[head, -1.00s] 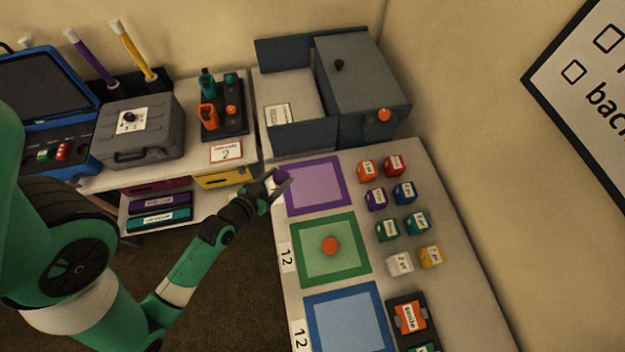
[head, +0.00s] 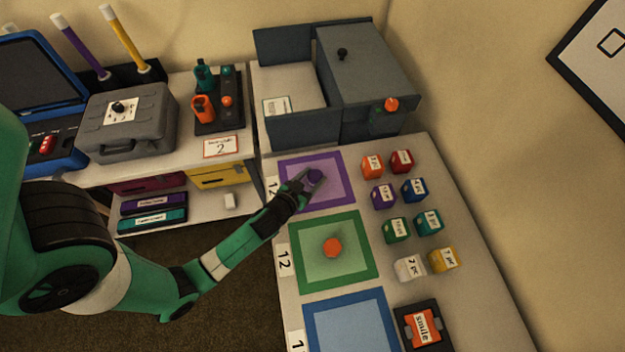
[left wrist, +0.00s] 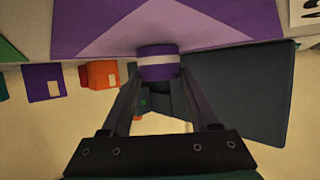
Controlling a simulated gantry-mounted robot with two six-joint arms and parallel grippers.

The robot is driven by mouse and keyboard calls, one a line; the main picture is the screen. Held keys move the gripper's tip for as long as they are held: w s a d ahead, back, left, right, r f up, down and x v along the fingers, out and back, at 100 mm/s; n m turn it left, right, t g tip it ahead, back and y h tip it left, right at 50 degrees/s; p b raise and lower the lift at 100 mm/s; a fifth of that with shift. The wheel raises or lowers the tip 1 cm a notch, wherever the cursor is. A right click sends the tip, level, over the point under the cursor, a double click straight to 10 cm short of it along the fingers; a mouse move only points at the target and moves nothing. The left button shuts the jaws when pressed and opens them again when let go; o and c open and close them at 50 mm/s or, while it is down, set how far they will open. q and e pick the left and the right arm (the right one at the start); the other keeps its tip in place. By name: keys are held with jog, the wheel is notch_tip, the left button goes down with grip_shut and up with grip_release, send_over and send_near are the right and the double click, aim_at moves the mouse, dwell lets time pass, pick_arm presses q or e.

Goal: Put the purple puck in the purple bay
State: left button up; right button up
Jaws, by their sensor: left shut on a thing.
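The purple puck (head: 315,176) is between the fingers of my left gripper (head: 308,181), over the middle of the purple bay (head: 343,197). In the left wrist view the puck (left wrist: 158,63) shows as a purple cylinder with a white band, gripped at the fingertips of the left gripper (left wrist: 160,85). The purple bay (left wrist: 230,25) fills the top of that view. I cannot tell whether the puck touches the bay's surface. My right gripper is not in view.
The green bay (head: 310,222) with an orange puck (head: 332,248) lies nearer, then the blue bay (head: 345,320). Several labelled cubes (head: 397,230) stand to the right. A grey box (head: 365,75) stands behind the purple bay.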

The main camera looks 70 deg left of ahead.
pick_arm(q)
jog(key=shift+f, duration=0.25)
jog(key=o, duration=1.4)
jog(key=shift+r, duration=0.1)
jog(key=shift+r, duration=0.2)
jog(key=v, duration=1.1)
jog(key=shift+d+f, duration=0.2)
jog(key=shift+s+d+r, duration=0.15)
jog(key=shift+s+r, duration=0.15)
jog(key=shift+s, duration=0.1)
